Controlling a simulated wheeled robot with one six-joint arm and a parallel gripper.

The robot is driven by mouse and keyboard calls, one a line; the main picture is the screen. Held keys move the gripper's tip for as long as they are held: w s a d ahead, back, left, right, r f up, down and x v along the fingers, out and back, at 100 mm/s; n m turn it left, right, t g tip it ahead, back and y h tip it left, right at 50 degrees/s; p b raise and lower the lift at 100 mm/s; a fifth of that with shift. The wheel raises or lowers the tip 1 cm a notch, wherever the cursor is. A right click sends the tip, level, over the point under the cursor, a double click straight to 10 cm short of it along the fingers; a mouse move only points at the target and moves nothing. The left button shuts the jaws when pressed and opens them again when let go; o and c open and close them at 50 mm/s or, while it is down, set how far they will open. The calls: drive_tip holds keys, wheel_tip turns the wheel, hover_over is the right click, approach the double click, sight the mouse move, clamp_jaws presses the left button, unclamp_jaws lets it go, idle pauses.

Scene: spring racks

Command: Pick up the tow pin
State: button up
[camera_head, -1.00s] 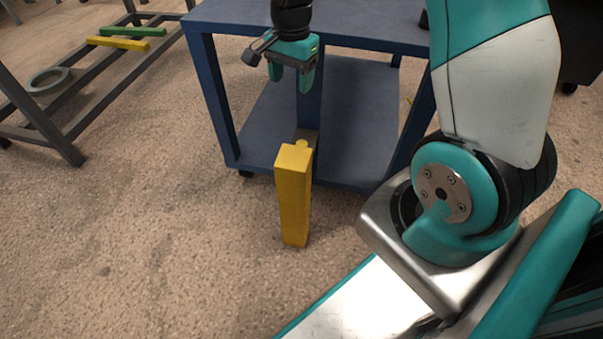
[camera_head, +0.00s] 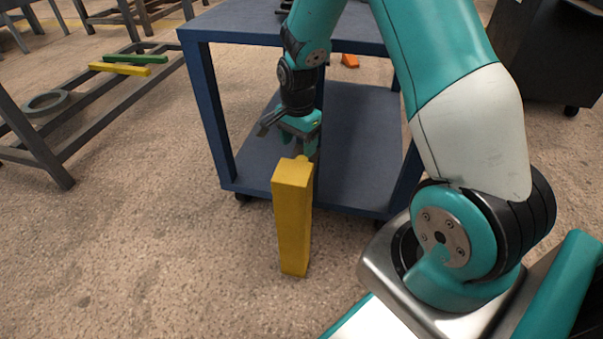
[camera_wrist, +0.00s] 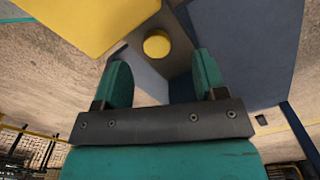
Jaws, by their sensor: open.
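The tow pin shows in the wrist view as a round yellow head (camera_wrist: 156,43) on a brownish-grey bracket (camera_wrist: 178,62) at the blue cart's edge. In the head view only a bit of its yellow head (camera_head: 304,157) shows behind the top of a yellow post; its shaft is hidden. My gripper (camera_head: 299,142) is open and empty, pointing down just above and behind the post top. In the wrist view the pin head lies ahead of my gripper (camera_wrist: 160,72), roughly between the two teal fingers but beyond their tips.
The upright yellow post (camera_head: 292,220) stands close in front of the pin and fills the upper left of the wrist view. The blue cart (camera_head: 205,100) has a top shelf above my gripper. A rack (camera_head: 110,100) with green and yellow bars stands left.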

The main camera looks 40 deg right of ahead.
sight(301, 156)
drive_tip(key=f+b, duration=0.2)
drive_tip(key=f, duration=0.1)
drive_tip(key=f+b, duration=0.1)
drive_tip(key=f, duration=0.1)
drive_tip(key=shift+s+d+f, duration=0.1)
drive_tip(key=shift+s+d, duration=0.05)
drive_tip(key=shift+d, duration=0.15)
drive_tip(key=c, duration=1.1)
drive_tip(key=shift+o, duration=0.2)
drive_tip(key=shift+r, duration=0.25)
wheel_tip(301, 156, up, 20)
drive_tip(key=p, duration=0.9)
drive_tip(key=shift+f, duration=0.1)
